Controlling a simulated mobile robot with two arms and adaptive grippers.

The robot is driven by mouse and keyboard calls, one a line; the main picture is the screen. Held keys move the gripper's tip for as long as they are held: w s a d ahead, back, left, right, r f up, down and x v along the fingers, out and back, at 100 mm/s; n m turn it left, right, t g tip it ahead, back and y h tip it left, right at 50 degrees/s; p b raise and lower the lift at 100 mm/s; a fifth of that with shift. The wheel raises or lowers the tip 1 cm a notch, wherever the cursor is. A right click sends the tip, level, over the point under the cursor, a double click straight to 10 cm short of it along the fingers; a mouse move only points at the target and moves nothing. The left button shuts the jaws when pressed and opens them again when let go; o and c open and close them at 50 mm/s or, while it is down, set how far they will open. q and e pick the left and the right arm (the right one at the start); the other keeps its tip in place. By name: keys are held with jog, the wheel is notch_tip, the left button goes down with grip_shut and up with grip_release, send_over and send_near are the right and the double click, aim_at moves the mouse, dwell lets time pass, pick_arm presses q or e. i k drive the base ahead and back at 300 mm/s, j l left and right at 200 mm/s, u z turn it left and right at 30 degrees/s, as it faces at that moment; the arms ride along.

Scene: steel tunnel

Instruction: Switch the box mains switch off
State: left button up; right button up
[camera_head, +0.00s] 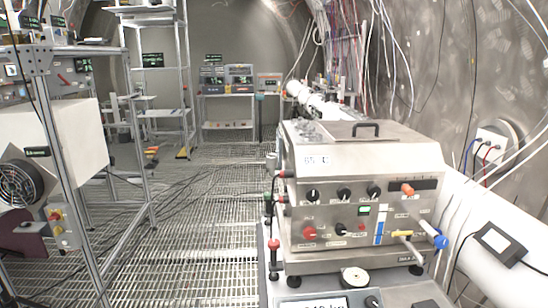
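A steel box (366,165) with a black lid handle (365,125) stands at the right, its control front facing me. A row of black knobs (344,194) runs along its upper front. An orange-red control (407,188) sits on a dark strip at the upper right. Lower down are a red knob (309,233), a black knob (340,229), a small green-lit display (365,210) and a yellow lever (401,234). The labels are too small to read, so I cannot tell which control is the mains switch or its position. Neither gripper is in view.
A blue-ended handle (440,241) sticks out at the box's right. A white pipe (490,235) and hanging cables run along the right wall. A metal frame with a white unit (60,135) stands at left. The grated floor (190,215) between is mostly open, with cables across it.

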aim_at(309, 233)
jog(key=k+l+z, duration=0.15)
jog(key=z, duration=0.3)
jog(key=k+l+z, duration=0.25)
jog(key=z, duration=0.15)
